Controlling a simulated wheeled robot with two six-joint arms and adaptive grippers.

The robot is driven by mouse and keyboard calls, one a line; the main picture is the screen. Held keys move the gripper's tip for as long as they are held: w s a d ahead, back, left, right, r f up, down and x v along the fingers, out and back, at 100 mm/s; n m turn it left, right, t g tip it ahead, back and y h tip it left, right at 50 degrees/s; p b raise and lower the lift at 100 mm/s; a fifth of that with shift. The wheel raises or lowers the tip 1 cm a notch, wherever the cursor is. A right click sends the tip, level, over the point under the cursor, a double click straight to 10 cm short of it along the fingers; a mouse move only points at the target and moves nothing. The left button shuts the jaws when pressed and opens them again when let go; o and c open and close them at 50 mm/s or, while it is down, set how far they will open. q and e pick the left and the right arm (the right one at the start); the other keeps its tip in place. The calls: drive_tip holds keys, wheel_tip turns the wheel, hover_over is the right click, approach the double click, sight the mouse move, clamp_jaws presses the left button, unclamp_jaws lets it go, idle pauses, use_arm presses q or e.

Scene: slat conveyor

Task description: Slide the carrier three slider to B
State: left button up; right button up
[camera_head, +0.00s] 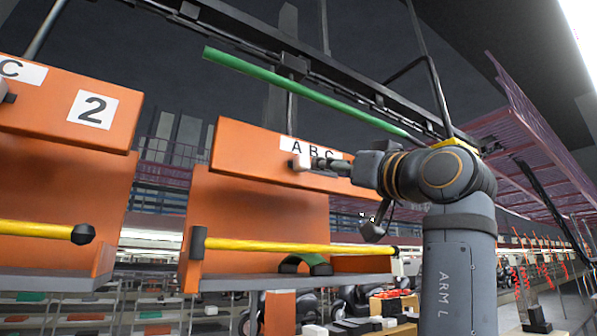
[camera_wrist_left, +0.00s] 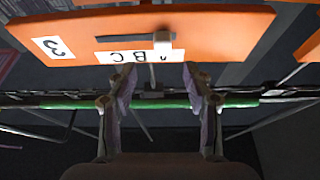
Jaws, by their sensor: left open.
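The orange carrier (camera_head: 255,155) with the A B C strip (camera_head: 314,149) hangs in the middle of the head view. The left wrist view shows it upside down, with its 3 label (camera_wrist_left: 53,48). Its slider, a pale block (camera_head: 300,162), sits at the A end of the strip. The slider appears just beyond the fingertips; contact cannot be told. My right gripper is not in view.
Another orange carrier (camera_head: 60,105), labelled 2, hangs at the left. A dark overhead rail and a green bar (camera_head: 290,85) run above. Another orange edge (camera_wrist_left: 308,48) shows at the right in the wrist view.

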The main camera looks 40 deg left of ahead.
sight(305, 162)
use_arm(q)
drive_tip(key=p+x, duration=0.2)
drive_tip(key=x, duration=0.1)
drive_tip(key=p+x, duration=0.1)
drive_tip(key=x, duration=0.3)
drive_tip(key=p+x, duration=0.2)
drive_tip(key=x, duration=0.1)
drive_tip(key=shift+s+a+r+p, duration=0.2)
drive_tip(key=shift+r+p, duration=0.15)
drive_tip(key=shift+r, duration=0.1)
drive_tip(key=shift+w+d, duration=0.15)
clamp_jaws()
